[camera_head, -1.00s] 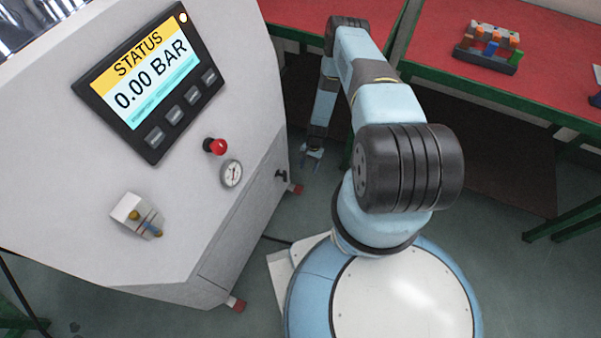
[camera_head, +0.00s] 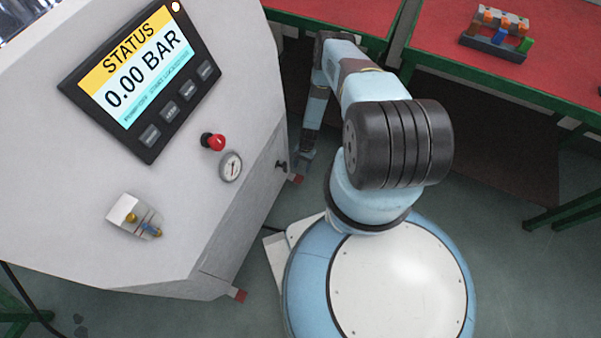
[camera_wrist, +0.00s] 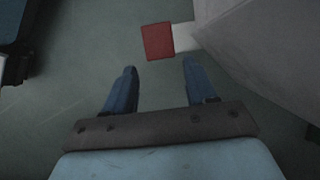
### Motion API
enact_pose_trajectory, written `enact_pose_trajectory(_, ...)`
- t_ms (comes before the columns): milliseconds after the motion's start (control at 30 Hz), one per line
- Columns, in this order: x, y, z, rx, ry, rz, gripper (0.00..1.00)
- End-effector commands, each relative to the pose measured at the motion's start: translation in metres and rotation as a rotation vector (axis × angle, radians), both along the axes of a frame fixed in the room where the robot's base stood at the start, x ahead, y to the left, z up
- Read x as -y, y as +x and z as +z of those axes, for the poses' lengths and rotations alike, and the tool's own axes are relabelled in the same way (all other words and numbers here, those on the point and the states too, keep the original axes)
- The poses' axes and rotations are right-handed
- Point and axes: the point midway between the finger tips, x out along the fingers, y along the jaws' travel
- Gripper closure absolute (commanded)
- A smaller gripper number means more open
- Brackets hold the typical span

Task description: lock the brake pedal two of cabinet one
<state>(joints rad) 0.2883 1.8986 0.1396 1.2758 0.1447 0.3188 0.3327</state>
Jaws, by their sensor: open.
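The cabinet (camera_head: 90,210) is a large light grey housing on the left in the head view. Two red pedals stick out low at its base, a far one (camera_head: 297,179) and a near one (camera_head: 239,296); no number shows on either. My gripper (camera_head: 303,166) is low beside the far pedal. In the wrist view my gripper (camera_wrist: 159,68) is open, with two blue fingers and nothing between them. A red pedal (camera_wrist: 158,42) on a pale lever lies just beyond the fingertips, apart from them in the picture. Its height relative to the fingers is unclear.
A dark handle (camera_head: 281,165) protrudes near my gripper. Red-topped tables (camera_head: 470,80) stand behind. Floor is clear lower right.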

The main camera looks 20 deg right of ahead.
Motion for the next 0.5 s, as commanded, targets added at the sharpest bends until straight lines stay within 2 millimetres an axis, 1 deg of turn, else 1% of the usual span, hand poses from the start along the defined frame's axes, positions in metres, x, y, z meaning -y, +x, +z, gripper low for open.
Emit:
enact_pose_trajectory(33,-0.003,-0.003,-0.007,-0.001,0.001,0.000,0.44)
enact_pose_trajectory(200,-0.008,-0.008,-0.027,-0.001,0.000,0.001,0.44)
enact_pose_trajectory(333,-0.011,-0.011,-0.036,0.000,0.001,0.001,0.44)
enact_pose_trajectory(500,-0.012,-0.011,-0.041,0.001,0.000,0.001,0.44)
